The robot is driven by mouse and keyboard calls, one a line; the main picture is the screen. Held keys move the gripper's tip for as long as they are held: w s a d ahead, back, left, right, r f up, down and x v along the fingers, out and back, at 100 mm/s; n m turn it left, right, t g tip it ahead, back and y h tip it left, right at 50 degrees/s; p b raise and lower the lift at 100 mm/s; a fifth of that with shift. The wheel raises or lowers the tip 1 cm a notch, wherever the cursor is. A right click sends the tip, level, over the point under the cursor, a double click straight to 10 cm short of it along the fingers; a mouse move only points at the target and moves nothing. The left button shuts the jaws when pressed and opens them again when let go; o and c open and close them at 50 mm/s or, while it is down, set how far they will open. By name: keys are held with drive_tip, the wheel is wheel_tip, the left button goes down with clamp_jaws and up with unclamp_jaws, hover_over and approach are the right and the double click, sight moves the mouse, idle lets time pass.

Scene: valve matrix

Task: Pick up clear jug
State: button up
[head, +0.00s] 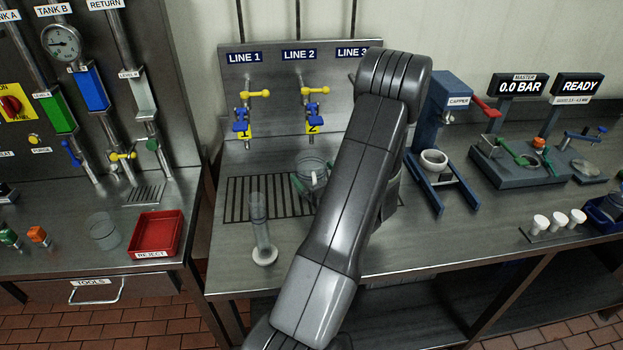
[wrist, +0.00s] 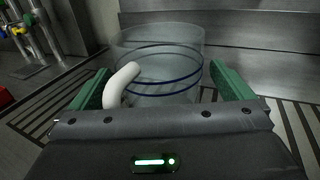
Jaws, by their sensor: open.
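The clear jug (head: 313,164) stands upright on the dark drain grate under the LINE 2 tap. In the wrist view the clear jug (wrist: 165,50) is see-through, with dark blue bands and a white curved handle (wrist: 118,84) on its near left side. My gripper (wrist: 161,80) is open, its green fingers spread to either side of the jug. I cannot tell whether the fingers touch it. In the head view my arm hides much of the gripper and part of the jug's surroundings.
A clear measuring cylinder (head: 260,222) stands on the bench to the left. Taps of LINE 1 (head: 243,115) and LINE 2 (head: 311,108) hang on the panel behind. A blue capper (head: 449,110) stands right. Another clear vessel (head: 104,231) and a red reject tray (head: 157,233) are on the left bench.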

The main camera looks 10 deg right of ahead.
drive_tip(key=shift+c, duration=0.4)
drive_tip(key=c, duration=1.2)
drive_tip(key=shift+o, duration=0.2)
